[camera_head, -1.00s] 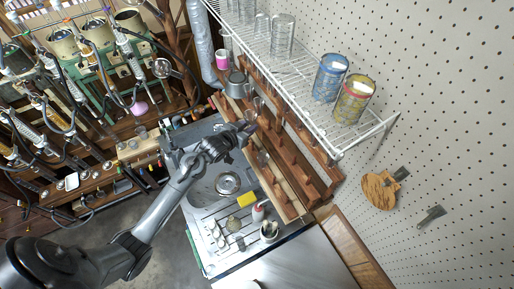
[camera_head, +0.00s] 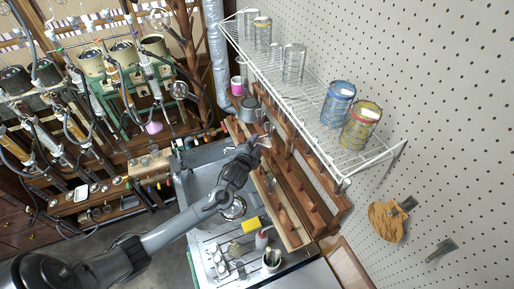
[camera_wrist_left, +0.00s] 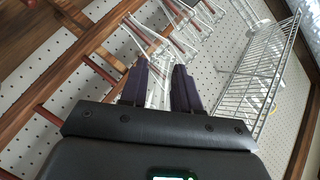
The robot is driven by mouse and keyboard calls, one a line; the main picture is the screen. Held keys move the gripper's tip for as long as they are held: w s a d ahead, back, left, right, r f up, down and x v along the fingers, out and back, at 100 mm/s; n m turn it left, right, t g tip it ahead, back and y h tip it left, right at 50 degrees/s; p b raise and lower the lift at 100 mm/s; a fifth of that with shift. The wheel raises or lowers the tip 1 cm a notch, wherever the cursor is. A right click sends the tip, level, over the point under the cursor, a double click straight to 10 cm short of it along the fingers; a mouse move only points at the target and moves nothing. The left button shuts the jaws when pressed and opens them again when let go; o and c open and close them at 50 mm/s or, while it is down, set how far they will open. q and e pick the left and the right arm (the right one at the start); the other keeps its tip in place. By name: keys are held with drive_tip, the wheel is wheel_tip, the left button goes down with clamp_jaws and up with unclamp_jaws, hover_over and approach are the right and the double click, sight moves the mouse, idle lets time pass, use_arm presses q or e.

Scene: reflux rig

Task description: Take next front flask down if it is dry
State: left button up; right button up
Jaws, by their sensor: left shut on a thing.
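My left gripper (camera_head: 256,143) is at the upper part of the wooden peg rack (camera_head: 292,238) above the sink. It is shut on a clear glass flask (camera_head: 265,141), which shows faintly at its fingertips. In the left wrist view the two dark fingers (camera_wrist_left: 160,82) are a little apart, with clear glass hard to make out between them and wooden rack bars beyond. Whether the flask is on a peg or clear of it, and whether it is wet or dry, I cannot tell. My right gripper is not in view.
A white wire shelf (camera_head: 300,95) with glassware, a blue tin (camera_head: 337,104) and a yellow tin (camera_head: 360,126) overhangs the rack's right side. The sink, a yellow sponge (camera_head: 250,225) and small bottles lie below my arm. The green reflux rig (camera_head: 130,85) stands at the left.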

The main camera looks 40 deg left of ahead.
sight(262, 141)
use_arm(q)
wheel_tip(262, 141, up, 2)
drive_tip(key=m+t+b, duration=0.2)
drive_tip(key=m, duration=0.3)
drive_tip(key=m+t+b, duration=0.1)
drive_tip(key=m+t, duration=0.1)
drive_tip(key=m, duration=0.4)
drive_tip(key=m+t+b, duration=0.2)
drive_tip(key=m, duration=0.4)
drive_tip(key=shift+d+b, duration=0.1)
drive_tip(key=shift+b, duration=0.25)
drive_tip(key=m+h, duration=0.1)
drive_tip(key=m, duration=0.1)
drive_tip(key=m+t+h, duration=0.1)
drive_tip(key=m, duration=0.4)
drive_tip(key=shift+d+r+t+h, duration=0.15)
drive_tip(key=shift+d+t+h, duration=0.15)
drive_tip(key=shift+h, duration=0.1)
drive_tip(key=m+h, duration=0.2)
drive_tip(key=m, duration=0.2)
drive_tip(key=shift+d+p, duration=0.2)
drive_tip(key=shift+p, duration=0.2)
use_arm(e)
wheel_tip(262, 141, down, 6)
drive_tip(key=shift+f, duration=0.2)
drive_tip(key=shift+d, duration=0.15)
